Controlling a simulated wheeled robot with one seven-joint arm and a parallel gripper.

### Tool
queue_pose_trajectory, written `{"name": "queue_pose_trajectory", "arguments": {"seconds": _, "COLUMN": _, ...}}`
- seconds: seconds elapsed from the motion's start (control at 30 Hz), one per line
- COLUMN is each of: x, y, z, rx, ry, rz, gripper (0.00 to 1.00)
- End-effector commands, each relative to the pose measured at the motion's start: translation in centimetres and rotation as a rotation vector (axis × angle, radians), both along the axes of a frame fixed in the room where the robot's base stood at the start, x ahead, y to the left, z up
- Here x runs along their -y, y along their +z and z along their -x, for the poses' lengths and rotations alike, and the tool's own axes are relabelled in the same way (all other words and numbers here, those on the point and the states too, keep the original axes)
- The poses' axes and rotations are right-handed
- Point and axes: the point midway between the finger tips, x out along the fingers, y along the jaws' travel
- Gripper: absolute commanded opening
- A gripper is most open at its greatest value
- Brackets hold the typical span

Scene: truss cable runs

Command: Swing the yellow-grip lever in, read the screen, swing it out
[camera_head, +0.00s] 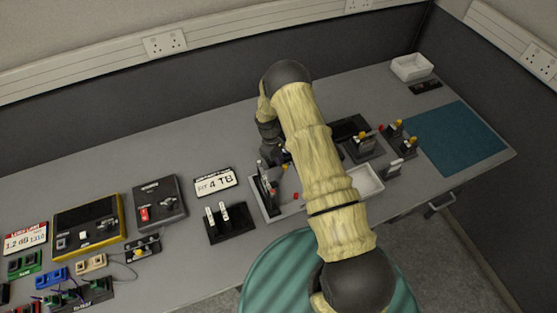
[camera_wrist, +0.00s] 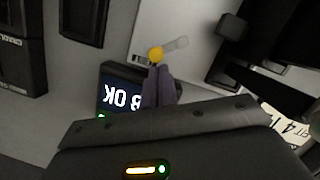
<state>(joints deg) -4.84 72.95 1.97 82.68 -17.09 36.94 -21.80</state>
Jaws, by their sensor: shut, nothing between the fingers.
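The yellow grip (camera_wrist: 156,53) is a small round knob on a pale, see-through lever rod (camera_wrist: 177,43) in the wrist view. My gripper (camera_wrist: 158,72) is shut and empty, its fingertips right beside the knob; I cannot tell whether they touch. The dark screen (camera_wrist: 122,97) lies just left of my fingers, lit with white upside-down characters that seem to include "OK". My fingers cover part of it. A green light (camera_wrist: 101,116) shows at its edge. In the head view my arm hides most of this spot and my fingertips.
In the head view a white card reading "4 TB" (camera_head: 214,182) and a black stand with two white levers (camera_head: 229,222) are left of my arm. To the right are a white tray (camera_head: 366,180), knobbed fixtures (camera_head: 364,143) and a clear blue mat (camera_head: 455,138).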

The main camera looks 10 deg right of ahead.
Motion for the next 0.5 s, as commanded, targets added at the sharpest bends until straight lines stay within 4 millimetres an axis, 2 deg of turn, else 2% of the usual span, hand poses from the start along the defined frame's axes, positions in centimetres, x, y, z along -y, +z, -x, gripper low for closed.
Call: {"name": "queue_pose_trajectory", "arguments": {"seconds": 0.5, "x": 0.43, "y": -0.12, "z": 0.07, "rx": 0.0, "ry": -0.084, "rz": 0.001, "gripper": 0.0}}
